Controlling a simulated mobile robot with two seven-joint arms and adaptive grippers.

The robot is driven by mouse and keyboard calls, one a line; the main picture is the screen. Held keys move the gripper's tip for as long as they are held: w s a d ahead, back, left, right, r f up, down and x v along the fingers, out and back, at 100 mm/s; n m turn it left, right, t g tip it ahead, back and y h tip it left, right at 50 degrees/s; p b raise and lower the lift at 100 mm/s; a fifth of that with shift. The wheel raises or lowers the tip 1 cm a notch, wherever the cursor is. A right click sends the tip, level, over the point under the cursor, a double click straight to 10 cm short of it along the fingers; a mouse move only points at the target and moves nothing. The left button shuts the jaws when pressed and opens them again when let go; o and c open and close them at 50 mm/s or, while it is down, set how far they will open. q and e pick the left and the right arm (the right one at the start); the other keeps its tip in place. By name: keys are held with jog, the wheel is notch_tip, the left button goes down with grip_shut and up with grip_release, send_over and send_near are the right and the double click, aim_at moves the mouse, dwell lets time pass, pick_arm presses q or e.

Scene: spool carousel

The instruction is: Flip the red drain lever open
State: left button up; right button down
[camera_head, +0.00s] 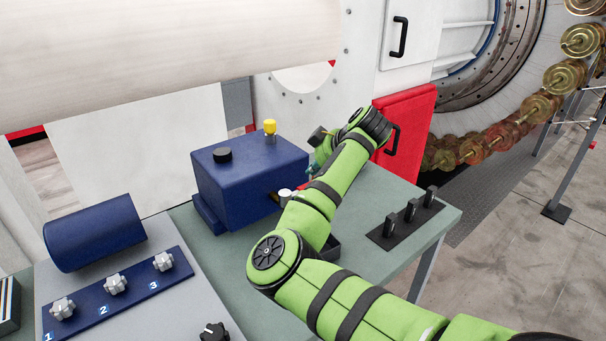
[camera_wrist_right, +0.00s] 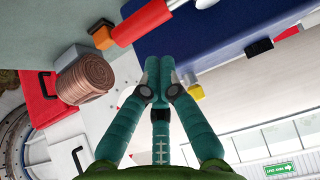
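In the head view the blue box (camera_head: 240,185) stands on the green-grey table, and my right forearm hides most of the gripper and the lever. My left gripper is not in view.
A yellow knob (camera_head: 270,127) and a black knob (camera_head: 222,155) top the box. A black strip with several black levers (camera_head: 411,210) lies on the table's right. A red panel (camera_head: 408,125) stands behind. A blue cylinder (camera_head: 95,232) and valve strip (camera_head: 118,287) are at left.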

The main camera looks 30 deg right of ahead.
jog(key=p+x, duration=0.1)
jog(key=x, duration=0.5)
jog(key=shift+w+f, duration=0.2)
